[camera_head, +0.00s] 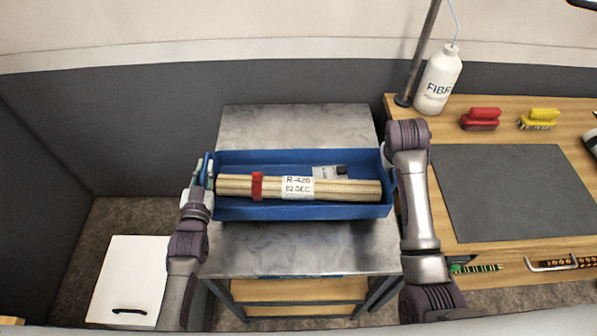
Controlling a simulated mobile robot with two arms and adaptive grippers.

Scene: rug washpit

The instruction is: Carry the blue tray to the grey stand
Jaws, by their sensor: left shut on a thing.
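The blue tray (305,212) is a long shallow box in the middle of the view, over the grey metal top of the stand (300,248). I cannot tell whether it rests on that top or hangs just above it. In the tray lie a bundle of pale rods (345,189) with a red band and a paper label, and a small tag with a dark piece behind it. My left gripper (206,182) is shut on the tray's left end. My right gripper (388,168) is at the tray's right end, mostly hidden by its own arm, so its jaws are unclear.
A wooden bench (415,160) stands close on the right, with a dark mat (510,190), a white bottle (438,80), a red brush (481,117) and a yellow brush (540,118). A white lidded box (130,280) stands on the floor at left. A dark wall is behind the stand.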

